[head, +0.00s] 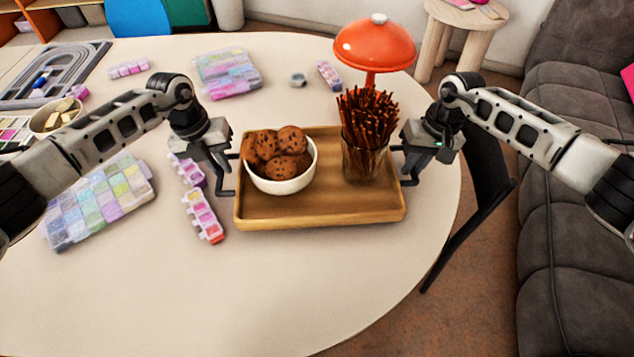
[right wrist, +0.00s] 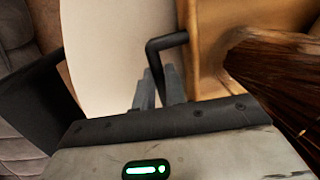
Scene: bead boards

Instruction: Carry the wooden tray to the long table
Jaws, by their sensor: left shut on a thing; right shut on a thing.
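The wooden tray (head: 320,213) is in the middle of the head view, over the round cream table. It carries a white bowl (head: 283,184) of brown cookies (head: 278,152) on its left and a glass (head: 364,164) of dark thin sticks (head: 368,118) on its right. My left gripper (head: 227,180) is shut on the tray's left handle. My right gripper (head: 408,172) is shut on its right handle (right wrist: 165,43), a dark bar in the right wrist view. The tray looks level. I cannot tell whether it touches the table.
The cream table (head: 290,290) is bare in front of the tray. Bead boxes (head: 100,203) and a pink bead strip (head: 203,215) lie left. An orange lamp (head: 375,45) stands behind. A dark chair (head: 485,170) and grey sofa (head: 565,200) are at right.

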